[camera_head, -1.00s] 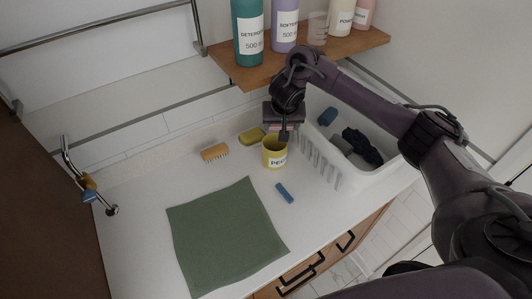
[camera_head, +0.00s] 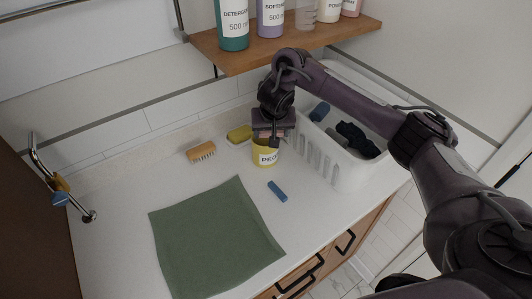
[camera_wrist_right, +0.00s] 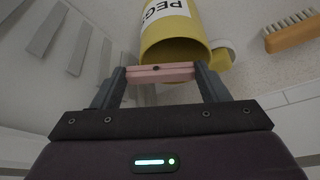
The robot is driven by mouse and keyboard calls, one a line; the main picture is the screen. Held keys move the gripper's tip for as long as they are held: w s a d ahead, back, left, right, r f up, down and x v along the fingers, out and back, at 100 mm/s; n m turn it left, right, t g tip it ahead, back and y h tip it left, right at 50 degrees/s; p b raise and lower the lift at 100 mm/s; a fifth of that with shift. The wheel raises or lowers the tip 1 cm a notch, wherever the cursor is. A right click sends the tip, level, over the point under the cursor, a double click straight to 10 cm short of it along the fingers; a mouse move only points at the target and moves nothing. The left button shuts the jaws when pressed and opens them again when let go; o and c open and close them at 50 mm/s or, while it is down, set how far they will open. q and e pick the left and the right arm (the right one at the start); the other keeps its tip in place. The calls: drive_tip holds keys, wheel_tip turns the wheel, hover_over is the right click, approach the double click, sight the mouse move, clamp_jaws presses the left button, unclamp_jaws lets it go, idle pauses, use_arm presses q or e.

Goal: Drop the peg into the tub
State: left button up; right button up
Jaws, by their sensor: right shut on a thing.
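The yellow tub (camera_head: 263,158), labelled PEGS, stands upright on the white counter. It also shows in the wrist view (camera_wrist_right: 172,42), its mouth facing my fingers. My right gripper (camera_head: 273,142) is at the tub's mouth, coming down from above and partly hiding the rim. In the wrist view, my right gripper (camera_wrist_right: 160,76) is shut on a pink peg (camera_wrist_right: 160,73), which lies crosswise between the fingers by the tub's rim. I cannot tell whether the peg is inside the rim. A blue peg-like piece (camera_head: 277,191) lies on the counter before the tub. My left gripper is out of view.
A white slotted basket (camera_head: 345,172) with dark cloth inside stands right of the tub. A yellow sponge (camera_head: 240,133) and a wooden brush (camera_head: 201,152) lie to its left. A green cloth (camera_head: 213,237) covers the front counter. A wooden shelf (camera_head: 295,45) with bottles overhangs behind.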

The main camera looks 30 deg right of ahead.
drive_tip(key=o, duration=1)
drive_tip(key=shift+r, duration=0.1)
drive_tip(key=p+v, duration=0.5)
drive_tip(key=v, duration=0.2)
drive_tip(key=shift+s+r, duration=0.2)
drive_tip(key=shift+r, duration=0.1)
drive_tip(key=shift+f, duration=0.1)
